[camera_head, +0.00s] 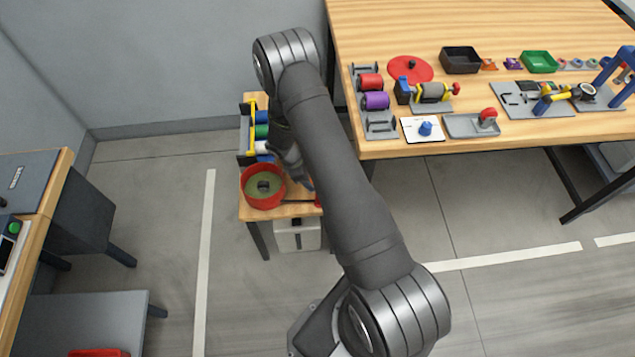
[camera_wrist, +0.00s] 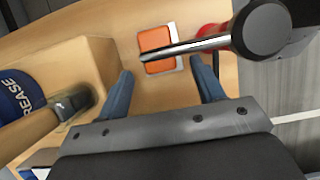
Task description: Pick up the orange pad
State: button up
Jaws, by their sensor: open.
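The orange pad (camera_wrist: 155,38) lies on a small pale plate (camera_wrist: 178,64) on a wooden surface, at the upper middle of the wrist view. A grey metal rod (camera_wrist: 190,46) crosses over the pad's lower part, hiding a strip of it. My gripper (camera_wrist: 161,68) is open, its two blue fingers apart, with the pad just beyond and between the fingertips. Nothing is held. In the head view my gripper (camera_head: 292,168) is over the small wooden table, partly covered by my arm; I cannot make out the pad there.
A round dark part (camera_wrist: 262,28) and a red part (camera_wrist: 212,34) sit at the rod's right end. A blue grease can (camera_wrist: 22,98) is at left. In the head view, a red pot (camera_head: 264,205) stands beside my gripper on the small table (camera_head: 250,216).

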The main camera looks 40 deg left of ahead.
jog(key=x, duration=0.2)
jog(key=shift+w+d+f, duration=0.1)
jog(key=shift+f, duration=0.25)
jog(key=shift+c, duration=0.4)
jog(key=c, duration=1)
jog(key=shift+r, duration=0.2)
jog(key=shift+c, duration=0.2)
jog(key=shift+r, duration=0.55)
jog(key=s+a, duration=0.3)
jog(key=shift+r, duration=0.1)
notch_tip(320, 180, up, 13)
jog(key=shift+r, duration=0.2)
jog(key=shift+w+d, duration=0.1)
